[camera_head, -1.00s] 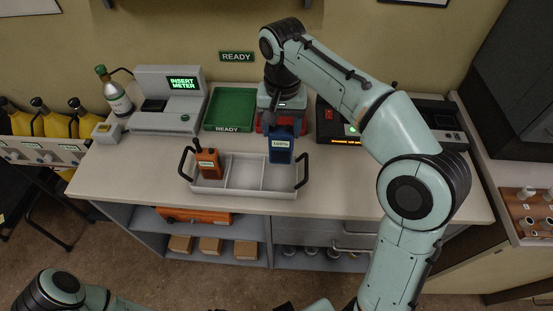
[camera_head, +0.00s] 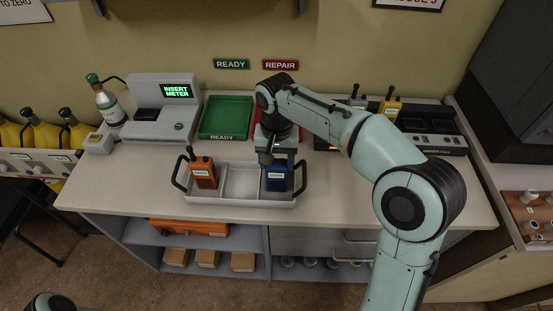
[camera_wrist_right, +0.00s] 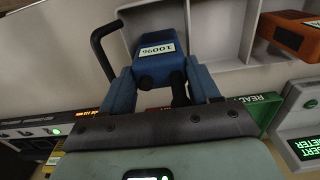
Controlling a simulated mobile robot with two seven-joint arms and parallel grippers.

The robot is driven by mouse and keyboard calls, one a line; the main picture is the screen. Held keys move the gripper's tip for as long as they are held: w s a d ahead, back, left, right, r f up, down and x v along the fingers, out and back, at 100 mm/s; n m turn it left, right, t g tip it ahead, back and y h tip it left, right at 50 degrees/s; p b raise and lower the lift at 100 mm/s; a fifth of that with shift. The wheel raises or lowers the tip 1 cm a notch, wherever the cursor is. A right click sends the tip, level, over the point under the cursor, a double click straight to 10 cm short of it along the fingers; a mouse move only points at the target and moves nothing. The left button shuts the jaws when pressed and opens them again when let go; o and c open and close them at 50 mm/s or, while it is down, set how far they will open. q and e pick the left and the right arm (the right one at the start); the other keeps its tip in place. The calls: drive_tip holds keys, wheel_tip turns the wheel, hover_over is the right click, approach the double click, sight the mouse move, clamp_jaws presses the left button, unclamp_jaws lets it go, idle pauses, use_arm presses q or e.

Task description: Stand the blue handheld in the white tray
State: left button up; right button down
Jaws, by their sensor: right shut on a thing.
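The blue handheld (camera_head: 277,180) is upright at the right compartment of the white tray (camera_head: 240,203), its lower end appearing inside the walls. I cannot tell whether it touches the tray floor. My right gripper (camera_head: 276,160) is shut on its upper part from above. In the right wrist view the blue handheld (camera_wrist_right: 158,60), with a 100% label, sits between the fingers of the right gripper (camera_wrist_right: 162,88), and the tray (camera_wrist_right: 228,28) is beyond it. My left gripper is out of view; only a bit of its arm shows at the lower left.
An orange handheld (camera_head: 204,174) stands in the tray's left compartment; the middle one is empty. Black handles rise at both tray ends. Behind are a green READY tray (camera_head: 226,117), a meter console (camera_head: 163,110), a yellow handheld (camera_head: 390,105) and a black charger (camera_head: 432,128).

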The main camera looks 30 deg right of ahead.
sight(276, 163)
drive_tip(key=shift+f, duration=0.15)
drive_tip(key=shift+c, duration=1.2)
unclamp_jaws()
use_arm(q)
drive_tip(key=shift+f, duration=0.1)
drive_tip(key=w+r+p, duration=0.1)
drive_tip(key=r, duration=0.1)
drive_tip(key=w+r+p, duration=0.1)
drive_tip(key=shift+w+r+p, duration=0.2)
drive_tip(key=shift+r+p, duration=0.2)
use_arm(e)
wheel_tip(276, 163, up, 12)
